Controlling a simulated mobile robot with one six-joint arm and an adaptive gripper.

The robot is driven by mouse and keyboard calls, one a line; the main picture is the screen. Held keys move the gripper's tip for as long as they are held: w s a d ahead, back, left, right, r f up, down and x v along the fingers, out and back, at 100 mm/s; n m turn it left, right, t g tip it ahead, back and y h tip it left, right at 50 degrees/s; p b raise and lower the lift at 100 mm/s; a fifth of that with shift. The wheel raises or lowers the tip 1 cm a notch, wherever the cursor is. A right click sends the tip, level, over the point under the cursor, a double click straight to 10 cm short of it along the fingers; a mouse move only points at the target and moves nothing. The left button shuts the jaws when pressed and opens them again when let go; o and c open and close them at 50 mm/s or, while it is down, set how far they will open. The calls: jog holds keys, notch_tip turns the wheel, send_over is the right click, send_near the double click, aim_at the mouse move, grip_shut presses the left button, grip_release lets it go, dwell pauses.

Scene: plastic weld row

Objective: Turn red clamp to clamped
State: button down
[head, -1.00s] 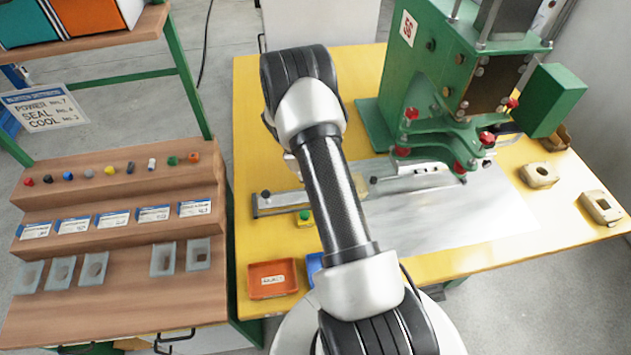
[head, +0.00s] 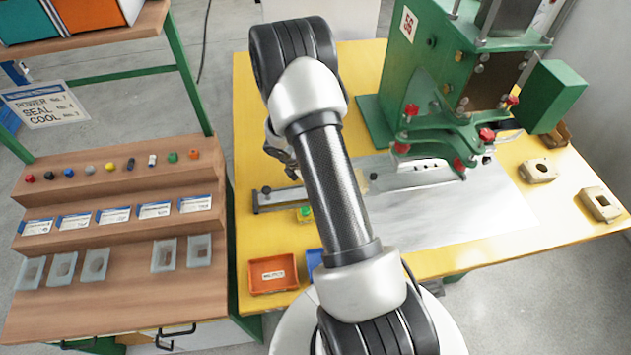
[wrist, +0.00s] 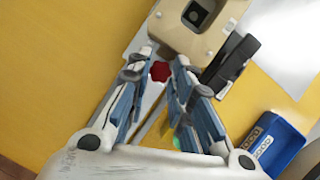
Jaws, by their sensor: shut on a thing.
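The red clamp (wrist: 160,71) shows in the wrist view as a small red knob between my fingertips. My gripper (wrist: 161,63) is shut on it, with a finger on each side. How far the clamp is turned cannot be told. In the head view my gripper (head: 287,158) shows only in part beside my forearm, over the left end of the grey metal fixture (head: 280,200). The red clamp itself is hidden behind my arm there.
A beige block (wrist: 190,28) and a black part (wrist: 232,60) lie close to my fingertips. A blue tray (wrist: 270,140) is at the lower right. A green press (head: 440,95) with several red knobs stands on the yellow table (head: 265,100). An orange tray (head: 273,274) is at the front.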

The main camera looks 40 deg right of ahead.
jog(key=n+b, duration=0.1)
jog(key=n+t+b, duration=0.1)
jog(key=n+b, duration=0.1)
jog(key=shift+s+f+n, duration=0.15)
jog(key=shift+s+n, duration=0.05)
jog(key=shift+n, duration=0.1)
jog(key=shift+s+n+t+b, duration=0.1)
jog(key=shift+n+t+b, duration=0.7)
jog(key=shift+n+b, duration=0.65)
jog(key=shift+r+n, duration=0.2)
jog(key=shift+n, duration=0.05)
jog(key=shift+d, duration=0.1)
jog(key=c, duration=1.4)
grip_release()
jog(key=v, duration=1.2)
jog(key=shift+d, duration=0.15)
